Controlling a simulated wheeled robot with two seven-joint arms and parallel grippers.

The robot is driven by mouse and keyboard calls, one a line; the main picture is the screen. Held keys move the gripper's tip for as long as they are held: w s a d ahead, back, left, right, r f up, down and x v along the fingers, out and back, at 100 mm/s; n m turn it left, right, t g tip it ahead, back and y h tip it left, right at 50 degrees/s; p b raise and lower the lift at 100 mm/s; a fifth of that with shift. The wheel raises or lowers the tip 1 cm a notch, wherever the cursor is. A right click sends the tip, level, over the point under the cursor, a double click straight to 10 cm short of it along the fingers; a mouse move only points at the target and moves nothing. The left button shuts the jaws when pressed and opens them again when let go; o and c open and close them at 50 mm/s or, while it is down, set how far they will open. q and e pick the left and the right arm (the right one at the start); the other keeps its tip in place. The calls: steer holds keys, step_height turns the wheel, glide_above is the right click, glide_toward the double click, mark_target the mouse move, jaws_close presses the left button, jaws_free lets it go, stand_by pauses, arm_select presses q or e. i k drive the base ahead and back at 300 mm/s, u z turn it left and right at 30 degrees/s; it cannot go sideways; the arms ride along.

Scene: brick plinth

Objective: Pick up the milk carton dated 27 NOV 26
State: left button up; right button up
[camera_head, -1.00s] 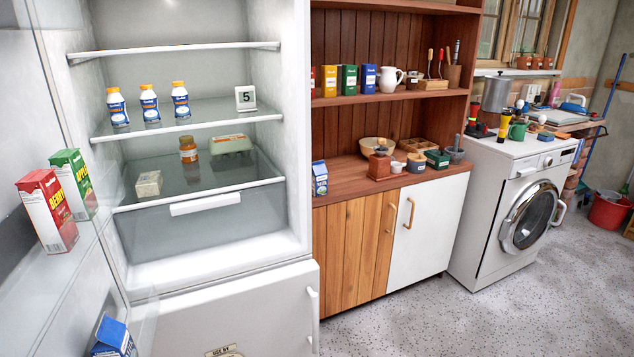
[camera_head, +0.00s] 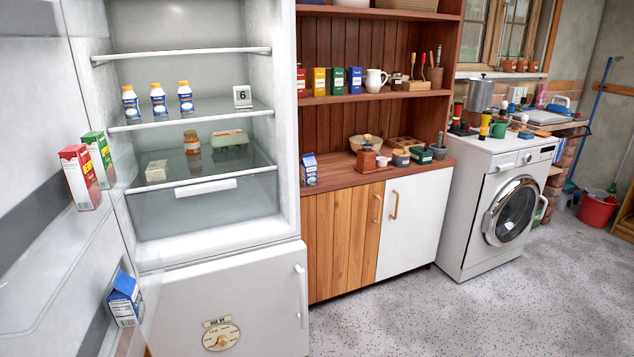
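A blue and white carton (camera_head: 125,301) stands in the low rack of the open fridge door at the left, its top tilted in the view. Another blue and white carton (camera_head: 309,170) stands upright on the wooden counter right beside the fridge. No date can be read on either. A dial plate (camera_head: 221,336) with "USE BY" lettering is on the lower fridge door; its smaller markings are too small to read. Neither of my grippers is in view.
The open fridge (camera_head: 200,218) holds several white bottles with blue caps or labels, a jar, an egg box and a small card reading 6 (camera_head: 242,97). Red and green juice cartons stand in the door. Right are a dresser, a washing machine (camera_head: 508,210) and clear speckled floor.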

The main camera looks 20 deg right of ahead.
mark_target(308, 164)
steer(key=z, duration=0.8)
steer(key=i, duration=0.5)
steer(key=z, duration=0.6)
steer(key=i, duration=1.1)
steer(key=u, duration=0.85)
steer(key=i, duration=0.95)
steer(key=u, duration=1.1)
